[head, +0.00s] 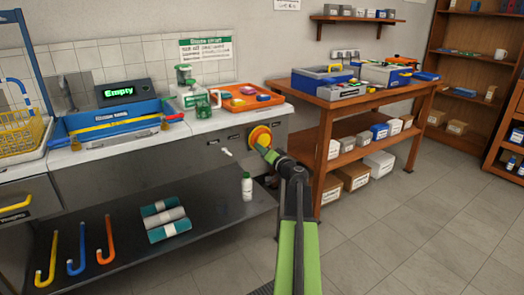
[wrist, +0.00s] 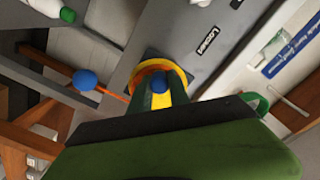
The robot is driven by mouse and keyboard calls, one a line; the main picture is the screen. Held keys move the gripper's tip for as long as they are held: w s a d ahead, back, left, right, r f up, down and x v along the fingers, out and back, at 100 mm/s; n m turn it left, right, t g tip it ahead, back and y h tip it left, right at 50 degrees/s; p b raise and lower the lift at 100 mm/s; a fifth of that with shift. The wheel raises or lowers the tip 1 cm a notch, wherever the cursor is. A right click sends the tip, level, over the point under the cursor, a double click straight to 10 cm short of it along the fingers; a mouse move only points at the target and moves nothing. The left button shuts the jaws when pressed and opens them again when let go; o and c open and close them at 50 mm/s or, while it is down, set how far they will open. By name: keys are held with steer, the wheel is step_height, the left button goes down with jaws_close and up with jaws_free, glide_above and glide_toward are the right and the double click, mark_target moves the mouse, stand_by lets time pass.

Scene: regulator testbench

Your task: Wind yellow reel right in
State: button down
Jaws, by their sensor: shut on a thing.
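The yellow reel (head: 257,140) is a round yellow and orange disc on the grey front panel of the counter. In the head view my gripper (head: 268,152) reaches it from the lower right and meets its face. In the wrist view the reel (wrist: 184,75) shows as a yellow ring with an orange inside. My gripper (wrist: 160,92) is shut on the middle part of the reel, with a blue knob (wrist: 160,83) showing between the fingers. My gripper hides part of the reel in both views.
A white knob (head: 226,152) sticks out of the panel left of the reel. An orange tray (head: 265,100) lies on the counter above. A white bottle (head: 247,187) stands on the lower shelf. A wooden table (head: 322,150) stands to the right; the floor in front is clear.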

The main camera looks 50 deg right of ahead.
steer(key=shift+a+r+m+p, duration=0.1)
steer(key=shift+r+m+p, duration=0.2)
steer(key=shift+m, duration=0.65)
steer(key=shift+r+m+p, duration=0.25)
steer(key=shift+m, duration=0.65)
steer(key=shift+a+r+m+p, duration=0.1)
steer(key=shift+r+m+p, duration=0.2)
steer(key=shift+m, duration=0.65)
steer(key=shift+d, duration=0.1)
steer(key=c, duration=1.2)
jaws_free()
steer(key=shift+c, duration=0.2)
steer(key=v, duration=1.7)
steer(key=shift+s, duration=0.2)
steer(key=shift+w+r, duration=0.1)
steer(key=shift+r, duration=0.05)
